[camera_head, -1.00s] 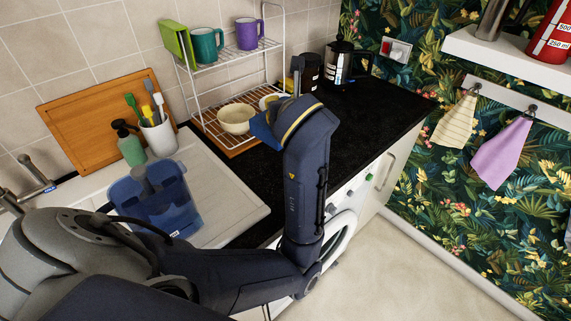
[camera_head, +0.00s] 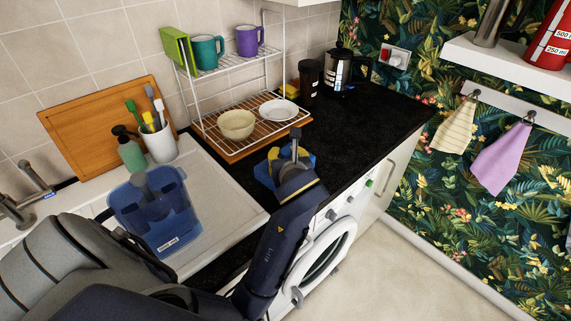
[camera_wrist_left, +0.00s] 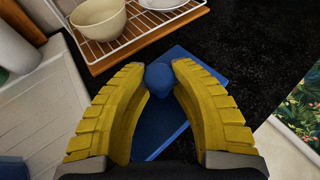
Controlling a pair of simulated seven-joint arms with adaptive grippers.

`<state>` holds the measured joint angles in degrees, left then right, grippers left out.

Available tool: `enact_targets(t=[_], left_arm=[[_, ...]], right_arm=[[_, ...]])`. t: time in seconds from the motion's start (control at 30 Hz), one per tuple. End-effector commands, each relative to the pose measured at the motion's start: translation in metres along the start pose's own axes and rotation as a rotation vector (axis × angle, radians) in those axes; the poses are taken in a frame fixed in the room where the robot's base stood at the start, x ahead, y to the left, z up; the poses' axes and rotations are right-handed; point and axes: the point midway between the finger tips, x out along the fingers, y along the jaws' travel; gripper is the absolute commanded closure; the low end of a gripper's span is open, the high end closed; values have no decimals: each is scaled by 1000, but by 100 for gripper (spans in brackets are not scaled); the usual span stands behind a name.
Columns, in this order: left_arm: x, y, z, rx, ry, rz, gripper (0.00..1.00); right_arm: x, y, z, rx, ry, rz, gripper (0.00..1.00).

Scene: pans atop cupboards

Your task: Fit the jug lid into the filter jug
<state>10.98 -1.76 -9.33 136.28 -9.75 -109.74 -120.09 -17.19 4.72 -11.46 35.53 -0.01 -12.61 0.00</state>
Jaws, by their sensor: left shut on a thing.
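The blue jug lid (camera_head: 262,174) is at my left gripper, over the dark worktop. In the left wrist view the two yellow fingers (camera_wrist_left: 159,72) are closed on the lid's round knob, and its flat plate (camera_wrist_left: 207,68) shows beyond and between them. My left gripper (camera_head: 288,164) partly covers the lid in the head view. The translucent blue filter jug (camera_head: 155,218) stands upright on the white draining board to the left, apart from the lid. A blue edge, probably the jug's, shows at the lower left of the wrist view. My right gripper is not in view.
A wire rack (camera_head: 224,70) with a bowl (camera_head: 236,124), a plate (camera_head: 278,111) and mugs stands behind the lid. A soap bottle (camera_head: 131,152) and a white utensil cup (camera_head: 160,143) are behind the jug. The dark worktop (camera_head: 350,125) to the right is mostly clear.

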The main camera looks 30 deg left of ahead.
Motion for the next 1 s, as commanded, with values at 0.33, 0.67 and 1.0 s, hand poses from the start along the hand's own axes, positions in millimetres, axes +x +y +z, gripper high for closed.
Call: enact_targets(t=[0.33,0.67,1.0], left_arm=[[13,0,-31,2,0,1,100],[13,0,-32,2,0,1,100],[14,0,-35,2,1,1,52]], right_arm=[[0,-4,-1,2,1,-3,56],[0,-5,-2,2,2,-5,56],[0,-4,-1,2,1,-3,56]])
